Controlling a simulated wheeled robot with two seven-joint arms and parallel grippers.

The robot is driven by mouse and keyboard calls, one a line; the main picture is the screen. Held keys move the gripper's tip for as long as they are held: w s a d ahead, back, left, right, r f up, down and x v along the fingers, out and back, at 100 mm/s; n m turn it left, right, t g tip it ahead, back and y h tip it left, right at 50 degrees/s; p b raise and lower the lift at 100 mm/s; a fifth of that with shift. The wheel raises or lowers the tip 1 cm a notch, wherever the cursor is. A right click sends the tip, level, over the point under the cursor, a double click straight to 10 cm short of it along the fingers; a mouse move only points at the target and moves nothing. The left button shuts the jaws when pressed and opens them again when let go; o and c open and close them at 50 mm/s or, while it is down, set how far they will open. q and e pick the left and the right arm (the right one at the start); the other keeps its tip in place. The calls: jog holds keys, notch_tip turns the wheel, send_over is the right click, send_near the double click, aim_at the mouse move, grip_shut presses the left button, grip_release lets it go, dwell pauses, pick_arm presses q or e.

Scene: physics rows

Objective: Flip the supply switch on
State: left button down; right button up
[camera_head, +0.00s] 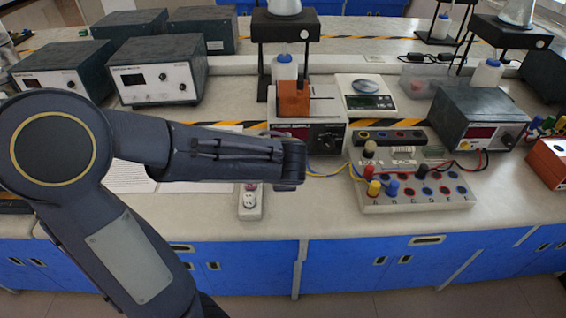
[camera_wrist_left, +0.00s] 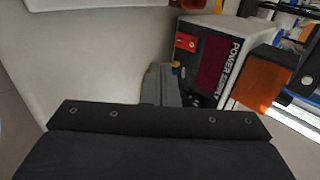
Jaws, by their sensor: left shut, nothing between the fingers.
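The power supply (camera_head: 335,137) stands on the bench in the middle of the head view. It has a pale case and a dark front panel with a knob at right. The left wrist view shows its panel, lettered POWER SUPPLY, from close by (camera_wrist_left: 226,72). A red switch-like part (camera_wrist_left: 186,42) sits at one end of that panel; which way it is tipped is too small to tell. My left gripper (camera_head: 292,183) is in front of the panel's left part and hides it in the head view. Its grey fingers (camera_wrist_left: 166,87) are shut and empty, close to the panel; contact cannot be told.
An orange block (camera_head: 294,98) is on top of the supply. A terminal board (camera_head: 415,197) with wires stands to the right, and a white socket strip (camera_head: 250,203) lies below the gripper. Dark-cased instruments (camera_head: 158,72) stand behind my left arm.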

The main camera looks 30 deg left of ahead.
pick_arm(q)
jog(key=b+x, duration=0.1)
jog(key=x, duration=0.6)
jog(key=shift+w+a+f, duration=0.1)
jog(key=shift+a+f, duration=0.1)
jog(key=shift+f, duration=0.15)
jog(key=shift+w+a+p, duration=0.25)
jog(key=shift+w+a, duration=0.05)
jog(key=shift+w, duration=0.25)
jog(key=shift+w+a+p, duration=0.25)
jog(key=shift+w+a, duration=0.1)
jog(key=shift+w, duration=0.2)
jog(key=shift+w+a+f, duration=0.2)
jog(key=shift+w+a, duration=0.2)
jog(key=shift+w, duration=0.25)
jog(key=shift+w+f+b, duration=0.15)
jog(key=shift+f+b, duration=0.25)
jog(key=shift+b, duration=0.7)
jog(key=shift+r, duration=0.4)
